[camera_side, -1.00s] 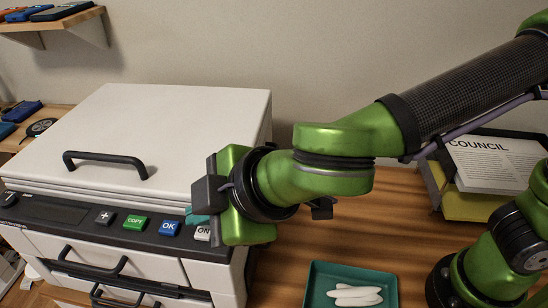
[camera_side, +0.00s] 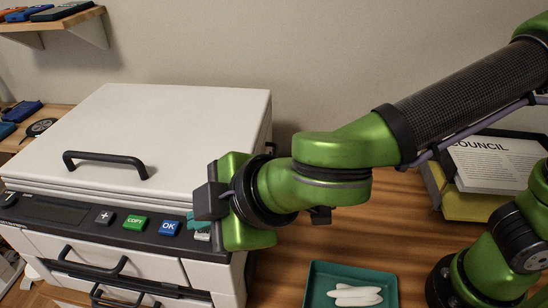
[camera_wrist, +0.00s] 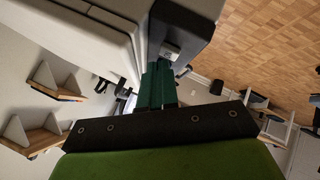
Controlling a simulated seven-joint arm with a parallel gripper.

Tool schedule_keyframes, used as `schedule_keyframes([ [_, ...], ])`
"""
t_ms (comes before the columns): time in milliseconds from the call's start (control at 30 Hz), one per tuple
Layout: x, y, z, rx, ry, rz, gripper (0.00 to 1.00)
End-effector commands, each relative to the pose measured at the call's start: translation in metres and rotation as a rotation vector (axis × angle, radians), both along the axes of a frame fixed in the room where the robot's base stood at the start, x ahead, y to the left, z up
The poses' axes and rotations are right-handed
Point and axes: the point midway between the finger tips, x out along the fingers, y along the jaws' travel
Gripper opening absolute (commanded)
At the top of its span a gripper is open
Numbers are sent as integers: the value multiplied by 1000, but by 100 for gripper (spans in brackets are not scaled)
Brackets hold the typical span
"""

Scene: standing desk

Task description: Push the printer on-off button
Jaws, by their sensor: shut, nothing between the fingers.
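The white printer (camera_side: 185,130) stands on the desk at left, with a dark control panel along its front edge. The on-off button (camera_side: 203,235), a pale key at the panel's right end, is partly hidden by my gripper. In the wrist view a light key (camera_wrist: 171,50) shows on the dark panel end, just beyond the fingertips. My gripper (camera_side: 195,222) has teal fingers, shut and empty, pointing at the panel's right end close to this button. The fingers also show in the wrist view (camera_wrist: 158,68). I cannot tell whether they touch the button.
Left of the on-off button are a blue OK key (camera_side: 169,228), a green COPY key (camera_side: 135,222) and a plus key (camera_side: 104,217). A black lid handle (camera_side: 105,160) sticks up. A teal tray (camera_side: 318,290) with white pieces and a paper stack (camera_side: 495,165) lie to the right.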

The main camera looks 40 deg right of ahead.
Motion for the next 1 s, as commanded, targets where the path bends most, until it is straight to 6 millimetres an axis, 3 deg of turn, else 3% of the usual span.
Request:
schedule_keyframes([
  [667,0,0,-5,0,1,-1,0],
  [1000,0,0,9,1,0,-2,0],
])
